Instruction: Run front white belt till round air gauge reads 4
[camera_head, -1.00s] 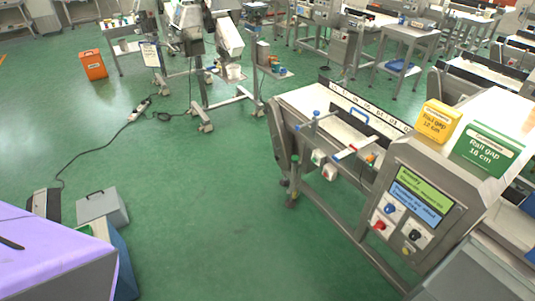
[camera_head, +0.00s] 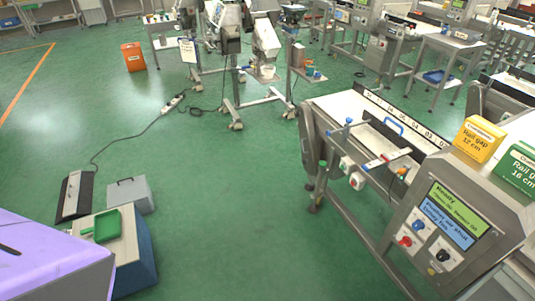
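The front white belt (camera_head: 345,106) runs through the metal detector machine at the right, with a numbered scale strip (camera_head: 400,116) along its far side. The machine's control panel has a green and blue display (camera_head: 453,215) whose top line seems to read "Ready". Below it are a blue knob (camera_head: 418,225), a red knob (camera_head: 405,241) and a black knob (camera_head: 442,256). Small round white-faced fittings (camera_head: 356,181) hang on the belt's near side; I cannot read any dial on them. Neither of my grippers shows in the view.
A yellow "Rail gap 12 cm" block (camera_head: 478,139) and a green "Rail gap" block (camera_head: 518,167) sit on the machine. A purple-topped body (camera_head: 50,262), a green dustpan (camera_head: 106,227) on a box and a grey case (camera_head: 131,193) stand at left. The middle floor is clear.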

